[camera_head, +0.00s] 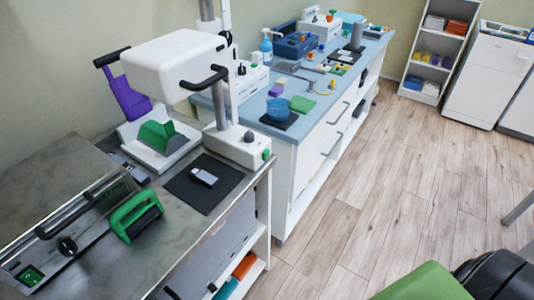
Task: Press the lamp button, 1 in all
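A white lamp-like device with a large boxy head (165,62) and black handles stands at the back of the near grey bench. Its column rises from a white base (230,143). A small round green button (266,154) sits on the base's right end, and a small black knob (248,137) is on top. I cannot tell for sure which of these is the lamp button, or whether the lamp is lit. Neither of my grippers shows in the head view.
The grey bench (60,165) also holds a metal machine with a green switch (30,275), a green-handled tool (135,214) and a dark mat (187,188). A blue-topped counter (250,108) stands beyond. A green cushion-like surface (425,283) is at bottom right.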

